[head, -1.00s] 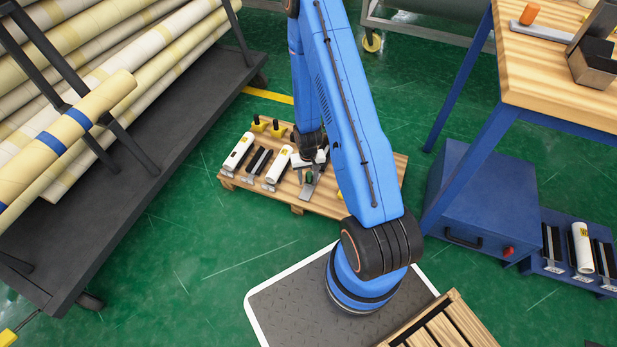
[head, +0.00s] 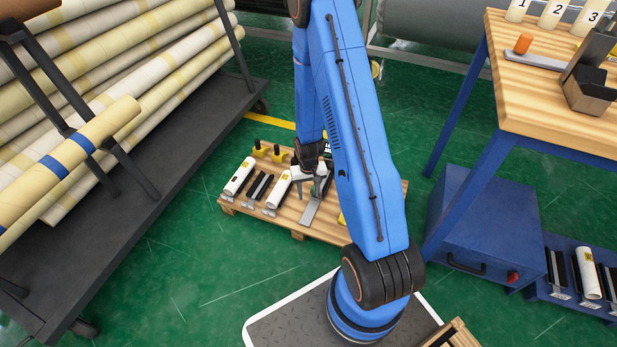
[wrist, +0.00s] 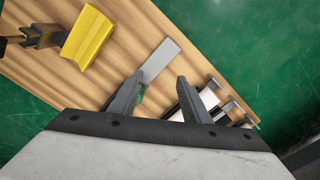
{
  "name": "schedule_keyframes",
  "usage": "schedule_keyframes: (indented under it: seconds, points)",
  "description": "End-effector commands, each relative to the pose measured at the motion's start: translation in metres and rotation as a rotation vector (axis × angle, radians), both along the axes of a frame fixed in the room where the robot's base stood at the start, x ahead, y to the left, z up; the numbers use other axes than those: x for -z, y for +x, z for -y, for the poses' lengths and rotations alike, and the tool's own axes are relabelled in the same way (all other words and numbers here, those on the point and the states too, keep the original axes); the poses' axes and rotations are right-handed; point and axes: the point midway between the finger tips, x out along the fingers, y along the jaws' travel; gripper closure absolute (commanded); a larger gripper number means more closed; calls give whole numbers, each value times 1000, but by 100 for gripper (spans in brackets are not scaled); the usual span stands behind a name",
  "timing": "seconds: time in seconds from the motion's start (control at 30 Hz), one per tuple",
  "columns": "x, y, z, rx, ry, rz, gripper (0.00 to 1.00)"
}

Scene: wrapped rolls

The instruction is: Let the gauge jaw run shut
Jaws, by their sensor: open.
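A flat silver metal bar (head: 311,212), which I take to be the gauge, lies on a wooden pallet (head: 345,229). My gripper (head: 310,188) is just above and beside the bar's far end. In the wrist view the bar (wrist: 161,59) runs out from between my two spread grey fingers (wrist: 160,84). The gripper is open. My gripper body hides the bar's near part there, and I cannot make out its jaw or whether the fingers touch it.
White rolls (head: 239,177) and yellow-and-black tools (head: 278,154) sit on the pallet; a yellow block (wrist: 88,37) is close left in the wrist view. A roll cart (head: 150,190) stands left, a workbench (head: 540,105) right. Green floor is open in front.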

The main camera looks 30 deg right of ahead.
Motion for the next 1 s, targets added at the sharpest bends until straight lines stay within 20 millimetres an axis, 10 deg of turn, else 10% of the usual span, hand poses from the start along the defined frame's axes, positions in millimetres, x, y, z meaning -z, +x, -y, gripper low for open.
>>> schedule_keyframes:
  seconds: [0.6, 1.0]
  points:
    - [-82, 1, 0, -1, -1, 3, 57]
    - [-98, 0, 0, -1, 0, 0, 57]
